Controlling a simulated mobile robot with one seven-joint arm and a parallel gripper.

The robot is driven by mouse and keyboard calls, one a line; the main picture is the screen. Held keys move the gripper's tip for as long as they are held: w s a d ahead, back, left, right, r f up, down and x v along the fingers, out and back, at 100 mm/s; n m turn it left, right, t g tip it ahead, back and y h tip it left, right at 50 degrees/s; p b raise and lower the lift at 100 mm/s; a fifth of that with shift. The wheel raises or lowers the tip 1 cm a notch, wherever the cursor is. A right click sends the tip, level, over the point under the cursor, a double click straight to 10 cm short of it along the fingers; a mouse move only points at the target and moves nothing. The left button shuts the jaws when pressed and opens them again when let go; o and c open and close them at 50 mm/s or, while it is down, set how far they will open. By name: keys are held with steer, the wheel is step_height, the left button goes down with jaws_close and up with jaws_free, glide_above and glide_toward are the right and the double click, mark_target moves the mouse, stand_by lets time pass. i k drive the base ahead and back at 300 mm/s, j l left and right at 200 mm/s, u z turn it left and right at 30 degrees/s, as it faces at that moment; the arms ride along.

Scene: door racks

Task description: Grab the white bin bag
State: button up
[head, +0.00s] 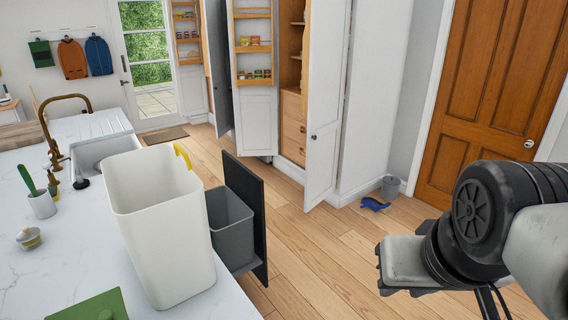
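A tall white open-topped container (165,235) stands on the near right part of the marble counter, upright. It tapers downward and has a yellow strip or loop (182,156) at its right rim. I take it for the white bin bag, but cannot tell whether it is a bag or a rigid bin. My gripper (383,270) is at the lower right, over the wooden floor, well to the right of the white container and apart from it. Its fingers are not clear, so I cannot tell if it is open or shut.
A grey bin (230,225) sits in a pulled-out drawer with a dark front panel (250,200) beside the counter. Open white cupboard doors (325,150) stand behind. A small grey bin (390,187) and a blue dustpan (375,204) lie by the wall. The middle floor is clear.

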mark_target(157, 201)
steer(key=i+l+z, duration=0.25)
steer(key=i+l, duration=0.15)
steer(key=i+l+z, duration=0.3)
steer(key=i, duration=0.25)
steer(key=i+u, duration=0.15)
steer(key=u, duration=0.25)
steer(key=i+u, duration=0.2)
steer(key=u, duration=0.25)
steer(key=i+l+u, duration=0.1)
steer(key=u, duration=0.3)
steer(key=i+l+u, duration=0.1)
steer(key=u, duration=0.3)
steer(key=i+u, duration=0.1)
steer(key=u, duration=0.3)
steer(key=i+l+u, duration=0.1)
steer(key=u, duration=0.35)
steer(key=i+l+u, duration=0.1)
steer(key=u, duration=0.3)
steer(key=l+u, duration=0.25)
steer(key=u, duration=0.2)
